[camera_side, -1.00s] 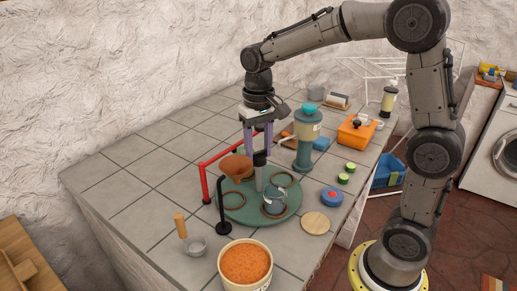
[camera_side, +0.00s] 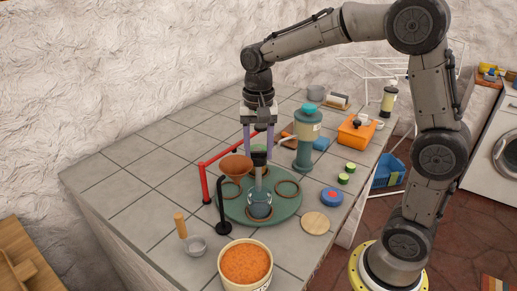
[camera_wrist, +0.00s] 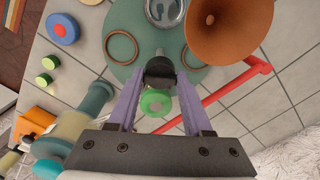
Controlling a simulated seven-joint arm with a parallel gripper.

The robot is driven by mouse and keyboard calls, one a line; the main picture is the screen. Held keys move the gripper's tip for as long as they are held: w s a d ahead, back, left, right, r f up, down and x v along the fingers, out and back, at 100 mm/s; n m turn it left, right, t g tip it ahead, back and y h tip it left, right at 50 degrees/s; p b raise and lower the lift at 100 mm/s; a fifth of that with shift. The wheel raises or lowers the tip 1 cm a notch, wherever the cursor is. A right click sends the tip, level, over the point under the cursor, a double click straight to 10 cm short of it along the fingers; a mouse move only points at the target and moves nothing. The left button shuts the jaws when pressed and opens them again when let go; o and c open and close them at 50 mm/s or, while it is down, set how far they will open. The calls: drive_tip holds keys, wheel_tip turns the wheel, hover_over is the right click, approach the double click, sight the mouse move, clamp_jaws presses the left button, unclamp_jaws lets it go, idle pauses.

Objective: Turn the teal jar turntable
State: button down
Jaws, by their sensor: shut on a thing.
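The teal turntable (camera_side: 228,208) is a round disc on the tiled counter, with brown rings on it and an upright grey post (camera_side: 259,177) at its middle. A clear glass jar (camera_side: 260,205) stands upright in the front ring; its edge shows at the top of the wrist view (camera_wrist: 165,12). My gripper (camera_side: 259,152) points down over the middle and is shut on the post's dark knob (camera_wrist: 159,70). An empty ring (camera_wrist: 121,47) shows left of the knob in the wrist view.
A brown funnel (camera_side: 235,165) on a black stand (camera_side: 223,213) overhangs the turntable's left side, close to my gripper. A red rail (camera_side: 204,183) runs behind it. A teal dispenser (camera_side: 306,143) stands behind right, and a tub of orange grains (camera_side: 245,262) in front.

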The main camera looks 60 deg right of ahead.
drive_tip(key=shift+w+r+m, duration=0.1)
drive_tip(key=shift+r+m, duration=0.1)
drive_tip(key=shift+m, duration=3.5)
drive_tip(key=c, duration=0.6)
unclamp_jaws()
drive_tip(key=shift+f, duration=0.1)
wheel_tip(320, 180, up, 14)
